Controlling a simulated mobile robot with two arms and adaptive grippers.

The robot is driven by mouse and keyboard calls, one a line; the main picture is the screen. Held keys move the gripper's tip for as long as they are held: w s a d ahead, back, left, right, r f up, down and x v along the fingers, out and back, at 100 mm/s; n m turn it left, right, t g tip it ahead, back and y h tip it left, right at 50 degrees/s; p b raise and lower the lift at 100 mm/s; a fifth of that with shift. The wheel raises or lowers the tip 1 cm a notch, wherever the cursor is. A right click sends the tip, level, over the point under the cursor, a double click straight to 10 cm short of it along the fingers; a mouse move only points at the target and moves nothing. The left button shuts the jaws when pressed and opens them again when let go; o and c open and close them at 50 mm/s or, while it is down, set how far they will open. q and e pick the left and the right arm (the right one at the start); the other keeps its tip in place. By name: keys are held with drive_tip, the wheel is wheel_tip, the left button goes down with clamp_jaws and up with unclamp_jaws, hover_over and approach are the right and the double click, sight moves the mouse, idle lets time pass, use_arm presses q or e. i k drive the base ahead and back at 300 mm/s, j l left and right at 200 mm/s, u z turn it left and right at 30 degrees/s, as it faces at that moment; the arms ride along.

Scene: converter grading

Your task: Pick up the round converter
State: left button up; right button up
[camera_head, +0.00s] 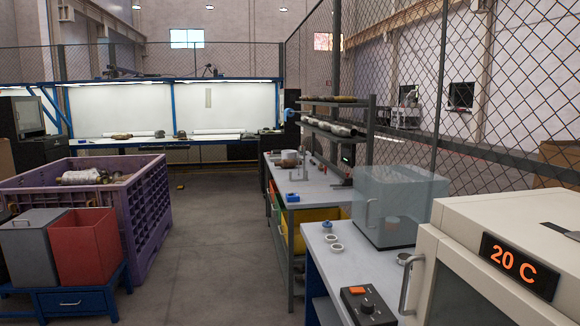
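Neither of my grippers is in view. Several converter-like metal parts are in view, and I cannot tell for sure which is the round converter. A brownish, rounded part (290,158) sits on the grey table (312,187) in the middle distance. Pale and brownish parts (82,176) lie in the purple crate (150,208) at the left. Long metal parts (335,125) lie on the dark shelf rack above the grey table. More small parts (118,136) lie on the far lit workbench (165,145).
A white oven (470,262) showing "20 C", a transparent box (400,205) and a control box (367,305) are at the right. Grey (30,245) and red (88,245) bins stand front left. Mesh fencing bounds the right. The middle floor (215,235) is clear.

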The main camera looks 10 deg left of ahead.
sight(284, 163)
drive_tip(key=i+j+u, duration=0.2)
drive_tip(key=i+j, duration=0.35)
drive_tip(key=i+j+u, duration=0.25)
drive_tip(key=i+j, duration=0.3)
drive_tip(key=i+j+u, duration=0.2)
drive_tip(key=i+j, duration=0.25)
drive_tip(key=i, duration=0.15)
drive_tip(key=i+u, duration=0.1)
drive_tip(key=i, duration=1.95)
drive_tip(key=i+z, duration=0.1)
drive_tip(key=i, duration=0.85)
drive_tip(key=i+j, duration=0.2)
drive_tip(key=i, duration=0.75)
drive_tip(key=l+z, duration=0.05)
